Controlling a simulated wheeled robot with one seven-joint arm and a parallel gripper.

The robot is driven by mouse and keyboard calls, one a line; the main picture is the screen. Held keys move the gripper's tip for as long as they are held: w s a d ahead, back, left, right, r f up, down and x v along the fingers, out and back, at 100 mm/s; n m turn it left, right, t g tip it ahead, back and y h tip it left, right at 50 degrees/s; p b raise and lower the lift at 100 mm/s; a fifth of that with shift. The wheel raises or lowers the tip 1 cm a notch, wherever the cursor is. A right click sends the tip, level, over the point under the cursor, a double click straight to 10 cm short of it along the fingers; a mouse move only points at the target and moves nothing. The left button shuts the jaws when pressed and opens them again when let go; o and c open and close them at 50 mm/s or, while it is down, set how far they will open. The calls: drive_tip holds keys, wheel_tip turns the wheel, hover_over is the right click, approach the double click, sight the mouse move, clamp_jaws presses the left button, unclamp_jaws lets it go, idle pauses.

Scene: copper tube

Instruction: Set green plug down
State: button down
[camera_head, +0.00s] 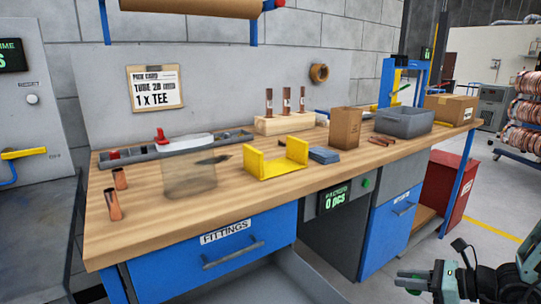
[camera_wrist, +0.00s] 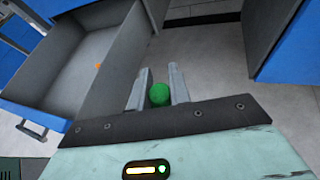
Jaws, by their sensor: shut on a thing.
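The green plug (camera_wrist: 159,94) is between the two grey fingers of my gripper (camera_wrist: 158,88) in the wrist view. The fingers are shut on it, and its rounded green end shows. In the head view my gripper (camera_head: 402,283) is at the lower right, out in front of the bench and below the level of its top. I cannot clearly make out the plug there. The wrist view shows grey floor beyond the fingers, so the plug is held in the air.
The wooden bench top (camera_head: 245,197) holds a yellow bracket (camera_head: 275,165), copper tubes (camera_head: 113,204), a grey bin (camera_head: 404,122) and a cardboard box (camera_head: 345,128). Its front middle is clear. An open drawer (camera_wrist: 92,60) with a small orange thing inside shows in the wrist view.

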wheel_tip(320, 180, up, 8)
drive_tip(key=p, duration=1.1)
drive_tip(key=shift+f, duration=0.25)
drive_tip(key=r+p, duration=0.1)
drive_tip(key=p, duration=0.2)
drive_tip(key=shift+r, duration=0.25)
